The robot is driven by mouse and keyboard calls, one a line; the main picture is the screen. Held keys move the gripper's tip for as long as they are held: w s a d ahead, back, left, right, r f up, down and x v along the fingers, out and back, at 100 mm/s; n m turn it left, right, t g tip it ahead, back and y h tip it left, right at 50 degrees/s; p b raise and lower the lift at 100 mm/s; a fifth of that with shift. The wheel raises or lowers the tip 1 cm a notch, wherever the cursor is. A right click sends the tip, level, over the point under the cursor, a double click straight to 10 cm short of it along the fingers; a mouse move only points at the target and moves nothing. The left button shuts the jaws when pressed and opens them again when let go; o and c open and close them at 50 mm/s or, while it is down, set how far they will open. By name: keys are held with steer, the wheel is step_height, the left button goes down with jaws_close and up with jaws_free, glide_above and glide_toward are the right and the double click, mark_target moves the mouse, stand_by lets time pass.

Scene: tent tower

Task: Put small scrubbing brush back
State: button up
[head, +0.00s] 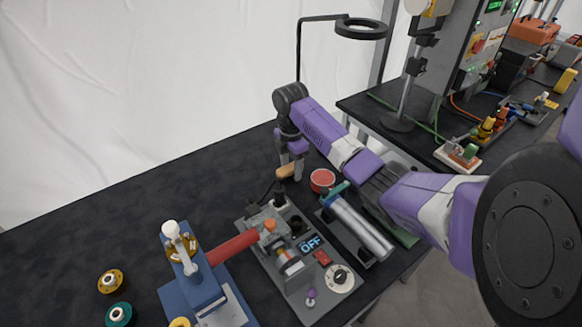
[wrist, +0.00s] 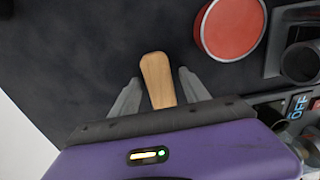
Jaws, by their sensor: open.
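The small scrubbing brush (head: 286,171) shows as a short tan wooden handle at my gripper, above or on the black table top; I cannot tell which. In the wrist view the handle (wrist: 156,72) lies between my two fingers, with a gap on each side near the tips. Its lower end is hidden by my gripper's body, and no bristles show. My gripper (head: 291,177) points down and is open around the handle. The fingers also show in the wrist view (wrist: 158,84).
A red-topped round tin (head: 322,178) stands just right of my gripper. A grey machine with an "OFF" display (head: 310,244) and a silver cylinder (head: 358,226) are close in front. A blue fixture (head: 205,295) stands front left. The table's left part is largely clear.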

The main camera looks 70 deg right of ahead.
mark_target(291, 167)
step_height(291, 167, up, 12)
steer(key=p, duration=0.1)
steer(key=shift+r, duration=0.2)
stand_by(0.7)
